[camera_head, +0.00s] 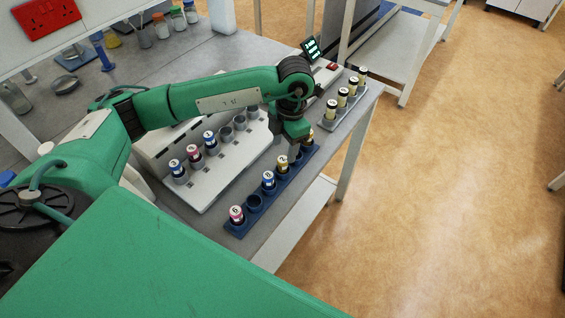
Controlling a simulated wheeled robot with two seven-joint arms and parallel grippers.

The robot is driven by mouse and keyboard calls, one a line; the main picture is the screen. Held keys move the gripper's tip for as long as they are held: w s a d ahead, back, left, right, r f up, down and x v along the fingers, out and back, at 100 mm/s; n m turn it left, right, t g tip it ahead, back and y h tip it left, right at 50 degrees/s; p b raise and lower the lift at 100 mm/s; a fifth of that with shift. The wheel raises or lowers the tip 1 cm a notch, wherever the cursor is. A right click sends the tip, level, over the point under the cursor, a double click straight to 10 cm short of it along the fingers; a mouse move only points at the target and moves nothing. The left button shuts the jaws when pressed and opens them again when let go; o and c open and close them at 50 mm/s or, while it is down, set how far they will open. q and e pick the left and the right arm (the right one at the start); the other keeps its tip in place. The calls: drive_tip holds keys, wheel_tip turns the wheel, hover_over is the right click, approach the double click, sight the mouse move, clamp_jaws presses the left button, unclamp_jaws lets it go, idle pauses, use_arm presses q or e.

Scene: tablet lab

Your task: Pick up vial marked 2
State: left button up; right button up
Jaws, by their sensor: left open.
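My left gripper (294,154) points down over the far part of the blue rack (228,227); its jaws are open, and I cannot tell whether a vial is between them. A yellow-banded vial (282,165) stands in that rack just in front of the gripper, and another vial (309,141) is partly hidden behind it. Nearer stand a blue-banded vial (268,181) and a red-banded vial (236,215), seemingly marked 6. I cannot make out which vial is marked 2. My right gripper is out of view.
A white machine (212,182) holds several vials, with empty sockets on its far side. A grey rack (329,122) with several dark yellow-banded vials stands at the bench's far right end. A small display (311,48) is behind my arm. The bench's right edge is close to the blue rack.

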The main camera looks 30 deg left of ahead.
sight(283, 159)
use_arm(q)
drive_tip(key=shift+s+f+p, duration=0.2)
drive_tip(key=shift+f+p, duration=0.65)
drive_tip(key=shift+f, duration=0.1)
drive_tip(key=f, duration=0.1)
drive_tip(key=f+p, duration=0.1)
drive_tip(key=f, duration=0.1)
drive_tip(key=shift+s+a+f, duration=0.1)
drive_tip(key=shift+s+a, duration=0.05)
drive_tip(key=shift+s, duration=0.05)
drive_tip(key=shift+f, duration=0.2)
drive_tip(key=c, duration=1)
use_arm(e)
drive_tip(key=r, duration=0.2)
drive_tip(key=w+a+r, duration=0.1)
use_arm(q)
drive_tip(key=shift+c, duration=0.3)
